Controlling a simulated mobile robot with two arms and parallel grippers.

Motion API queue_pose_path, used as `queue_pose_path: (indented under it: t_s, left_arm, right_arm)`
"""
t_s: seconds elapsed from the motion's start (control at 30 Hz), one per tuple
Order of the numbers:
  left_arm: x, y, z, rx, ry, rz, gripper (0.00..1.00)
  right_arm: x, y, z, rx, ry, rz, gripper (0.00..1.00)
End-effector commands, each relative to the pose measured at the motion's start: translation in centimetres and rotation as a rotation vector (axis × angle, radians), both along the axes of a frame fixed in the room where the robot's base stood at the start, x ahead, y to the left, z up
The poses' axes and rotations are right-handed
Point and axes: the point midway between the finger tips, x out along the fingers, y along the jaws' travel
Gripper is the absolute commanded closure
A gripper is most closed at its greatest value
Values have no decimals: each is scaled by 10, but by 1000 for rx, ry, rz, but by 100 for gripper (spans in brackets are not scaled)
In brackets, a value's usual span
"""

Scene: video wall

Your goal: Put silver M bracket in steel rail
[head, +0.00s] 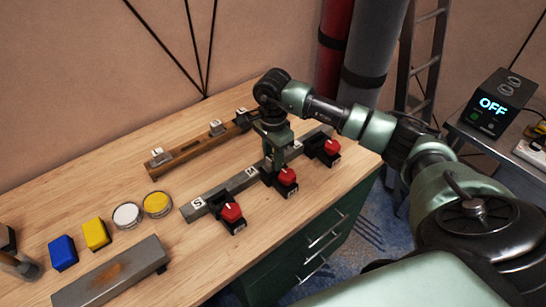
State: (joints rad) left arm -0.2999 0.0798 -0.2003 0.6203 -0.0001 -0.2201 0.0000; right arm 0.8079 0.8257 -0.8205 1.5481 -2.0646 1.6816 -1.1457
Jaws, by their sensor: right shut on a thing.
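The grey steel rail (226,188) lies slanted across the bench, with white letter plates; an S plate (198,203) is at its near end and an M plate (251,172) is near the middle. My right gripper (275,160) points down over the middle of the rail, just right of the M plate. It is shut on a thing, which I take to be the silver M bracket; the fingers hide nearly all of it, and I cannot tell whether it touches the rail. My left gripper is not in view.
Red-topped black clamps (232,213) line the rail's front. A brown wooden rack (188,149) with small silver pieces lies behind. A yellow block (96,234), blue block (63,253), two round tins (127,215) and a grey metal bar (112,275) are at the left. An "OFF" box (492,105) stands right.

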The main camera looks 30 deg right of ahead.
Motion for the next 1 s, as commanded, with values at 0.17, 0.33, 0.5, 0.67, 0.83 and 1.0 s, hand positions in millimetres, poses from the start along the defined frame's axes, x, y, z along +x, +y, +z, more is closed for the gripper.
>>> queue_pose_path:
  t_s: [0.17, 0.33, 0.5, 0.67, 0.83, 1.0]
  left_arm:
    - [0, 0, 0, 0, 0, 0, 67]
    - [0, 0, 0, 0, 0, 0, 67]
    - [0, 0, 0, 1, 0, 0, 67]
    - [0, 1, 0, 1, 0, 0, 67]
    - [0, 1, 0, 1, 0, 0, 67]
    - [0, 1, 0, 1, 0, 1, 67]
  right_arm:
    - [0, 0, 1, 0, -1, 0, 44]
    - [0, 0, 0, 0, 1, 0, 44]
    - [-1, 0, 0, 0, 2, 0, 44]
    - [-1, 0, -1, -1, 5, 1, 32]
    - [-3, 0, -2, -2, 9, 1, 27]
    - [-4, 0, -3, -2, 13, 2, 27]
